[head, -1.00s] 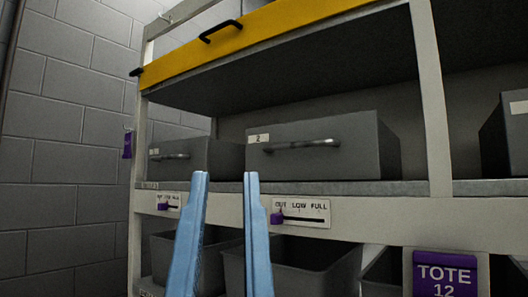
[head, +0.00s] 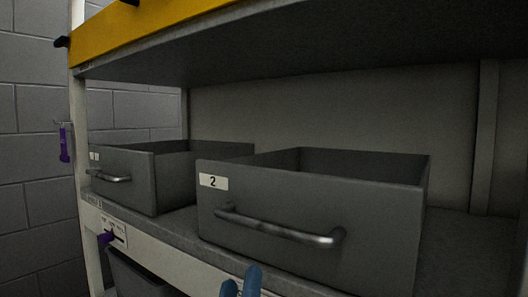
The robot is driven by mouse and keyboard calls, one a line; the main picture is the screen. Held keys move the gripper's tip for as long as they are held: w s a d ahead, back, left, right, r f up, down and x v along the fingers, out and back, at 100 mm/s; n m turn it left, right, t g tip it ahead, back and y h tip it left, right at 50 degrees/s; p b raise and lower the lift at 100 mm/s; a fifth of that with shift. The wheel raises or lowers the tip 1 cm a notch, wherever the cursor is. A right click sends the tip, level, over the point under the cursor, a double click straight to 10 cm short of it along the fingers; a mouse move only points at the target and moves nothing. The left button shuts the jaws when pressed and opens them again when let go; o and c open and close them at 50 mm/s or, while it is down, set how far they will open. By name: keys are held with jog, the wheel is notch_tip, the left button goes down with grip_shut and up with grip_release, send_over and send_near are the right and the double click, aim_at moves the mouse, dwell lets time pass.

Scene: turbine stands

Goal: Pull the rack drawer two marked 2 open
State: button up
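The rack drawer marked 2 (head: 270,215) is a grey open-topped box on the rack shelf, right of centre in the head view. Its white label (head: 214,181) reads 2 at the upper left of its front. A curved metal handle (head: 280,230) runs across the front. My gripper (head: 241,285) shows only as two blue fingertips at the bottom edge, below the handle and not seen touching it. The fingertips stand with a small gap between them; nothing shows held. The rest of the gripper is out of frame.
Another grey drawer (head: 122,180) with a handle stands to the left on the same shelf (head: 180,224). A yellow-fronted shelf (head: 150,30) hangs above.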

aim_at(263, 228)
jog(key=s+r+n+g+h+p, duration=0.25)
jog(key=r+n+g+p, duration=0.35)
jog(key=p, duration=1.5)
jog(key=shift+n+t+y, duration=0.3)
jog(key=shift+n+y, duration=0.05)
jog(key=shift+n, duration=0.45)
jog(key=p+x, duration=0.2)
jog(key=x, duration=1)
jog(key=shift+r, duration=0.1)
grip_shut()
